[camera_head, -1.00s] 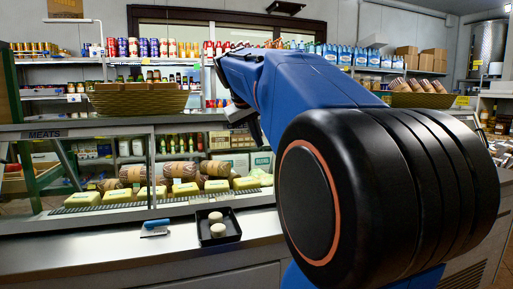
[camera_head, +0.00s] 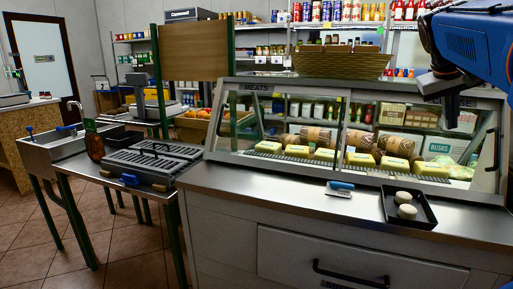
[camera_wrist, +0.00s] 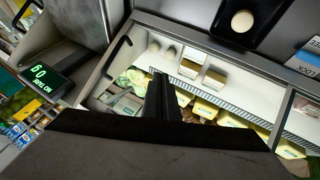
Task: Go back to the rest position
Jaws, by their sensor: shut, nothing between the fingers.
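My gripper (camera_head: 453,112) hangs at the right edge of the head view, in front of the glass meat display case (camera_head: 222,122). Its fingers also show in the wrist view (camera_wrist: 163,92), pressed together with nothing between them. My blue arm comes in from the right edge, and most of it is out of view. In the wrist view the gripper is over the case, with packages and yellow blocks beyond the fingers.
A black tray (camera_head: 427,222) with two round pale items and a small blue-and-white tag (camera_head: 340,188) lie on the steel counter (camera_head: 270,200). A grill-like appliance (camera_head: 152,163) stands to the left. A wicker basket (camera_head: 340,62) sits on the case. Tiled floor is open at lower left.

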